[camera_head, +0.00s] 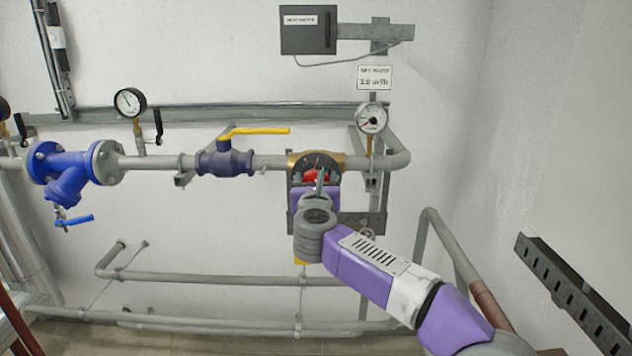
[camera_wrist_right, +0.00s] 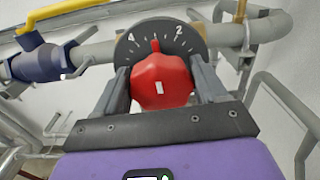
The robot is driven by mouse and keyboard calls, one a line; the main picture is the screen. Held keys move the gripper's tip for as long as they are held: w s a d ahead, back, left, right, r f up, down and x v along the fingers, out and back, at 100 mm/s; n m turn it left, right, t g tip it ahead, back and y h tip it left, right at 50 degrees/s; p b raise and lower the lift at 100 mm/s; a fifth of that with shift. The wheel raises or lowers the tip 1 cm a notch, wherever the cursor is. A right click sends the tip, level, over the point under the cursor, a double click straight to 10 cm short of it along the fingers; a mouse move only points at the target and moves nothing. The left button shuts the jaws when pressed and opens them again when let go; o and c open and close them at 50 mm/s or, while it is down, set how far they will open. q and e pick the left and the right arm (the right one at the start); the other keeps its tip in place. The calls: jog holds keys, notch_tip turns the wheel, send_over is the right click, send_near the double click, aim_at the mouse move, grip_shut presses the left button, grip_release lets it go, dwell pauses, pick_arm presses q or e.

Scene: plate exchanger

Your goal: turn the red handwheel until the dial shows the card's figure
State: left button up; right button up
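The red handwheel (camera_head: 317,175) sits on a brass valve body (camera_head: 330,160) in the pipe. My right gripper (camera_head: 319,184) is at it; in the right wrist view its two fingers (camera_wrist_right: 160,85) flank the handwheel (camera_wrist_right: 160,82) with no clear gap, so it looks shut on it. A black scale plate (camera_wrist_right: 195,40) behind it shows 4 and 2, and the red pointer stands between them. The round white dial (camera_head: 372,118) has a red needle pointing lower left. The card (camera_head: 374,77) above it carries a small figure in m³/h, too blurred to read surely. My left gripper is out of view.
A blue valve with a yellow lever (camera_head: 255,131) is on the pipe left of the handwheel. A pressure gauge (camera_head: 130,102) and a blue strainer (camera_head: 68,172) are farther left. A grey box (camera_head: 308,30) hangs above. Lower pipes (camera_head: 220,279) run along the wall.

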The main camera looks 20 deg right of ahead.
jog(key=c, duration=0.5)
jog(key=shift+o, duration=0.2)
jog(key=shift+n, duration=0.3)
jog(key=n+p, duration=0.3)
jog(key=n, duration=0.1)
jog(key=shift+a, duration=0.1)
jog(key=n+p, duration=0.2)
jog(key=n, duration=0.3)
jog(key=shift+a, duration=0.15)
jog(key=n+p, duration=0.1)
jog(key=n, duration=0.1)
jog(key=n+p, duration=0.2)
jog(key=n, duration=0.1)
jog(key=shift+w+f+p, duration=0.1)
jog(key=shift+f+p, duration=0.1)
jog(key=shift+p, duration=0.1)
jog(key=n+p, duration=0.1)
jog(key=n, duration=0.1)
jog(key=n+p, duration=0.1)
jog(key=n, duration=0.1)
jog(key=n+p, duration=0.1)
jog(key=shift+f+n, duration=0.25)
jog(key=shift+n, duration=0.15)
